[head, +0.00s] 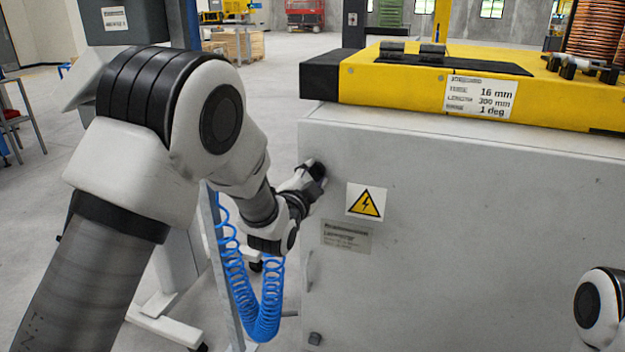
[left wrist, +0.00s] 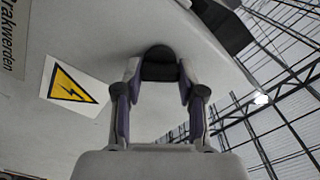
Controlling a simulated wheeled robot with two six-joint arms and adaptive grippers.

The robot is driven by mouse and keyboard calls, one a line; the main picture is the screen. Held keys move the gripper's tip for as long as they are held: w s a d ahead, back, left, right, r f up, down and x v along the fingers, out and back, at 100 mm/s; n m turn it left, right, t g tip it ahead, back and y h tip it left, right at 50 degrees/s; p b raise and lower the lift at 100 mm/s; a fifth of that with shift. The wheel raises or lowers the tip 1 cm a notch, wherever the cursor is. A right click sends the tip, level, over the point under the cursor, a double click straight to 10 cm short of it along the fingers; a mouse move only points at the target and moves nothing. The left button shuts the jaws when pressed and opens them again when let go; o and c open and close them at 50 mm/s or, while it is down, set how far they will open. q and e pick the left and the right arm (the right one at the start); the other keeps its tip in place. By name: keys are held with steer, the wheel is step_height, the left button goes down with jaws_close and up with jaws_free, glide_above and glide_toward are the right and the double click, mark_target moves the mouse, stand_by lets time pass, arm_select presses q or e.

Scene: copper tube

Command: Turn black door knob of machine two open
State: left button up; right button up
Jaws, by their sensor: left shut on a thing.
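The black door knob (left wrist: 159,66) sits on the grey cabinet door of the machine, near the door's upper left edge in the head view. My left gripper (head: 312,176) reaches the door there. In the left wrist view, my left gripper (left wrist: 157,82) has its two fingers shut on the black knob, one on each side. In the head view the fingers hide most of the knob. The cabinet door (head: 480,230) looks shut. My right gripper is out of view; only part of my right arm shows at the lower right.
A yellow machine top (head: 400,85) with a white label (head: 490,96) lies on the cabinet. A warning sign (head: 366,202) is right of the knob. A blue coiled hose (head: 262,315) hangs below my left wrist. Open floor lies behind at the left.

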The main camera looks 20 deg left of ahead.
arm_select(q)
steer(key=m, duration=0.3)
steer(key=shift+m+b, duration=0.7)
steer(key=shift+m, duration=1.4)
steer(key=o, duration=1.1)
steer(key=shift+o, duration=0.2)
steer(key=s, duration=1.2)
steer(key=shift+a, duration=0.2)
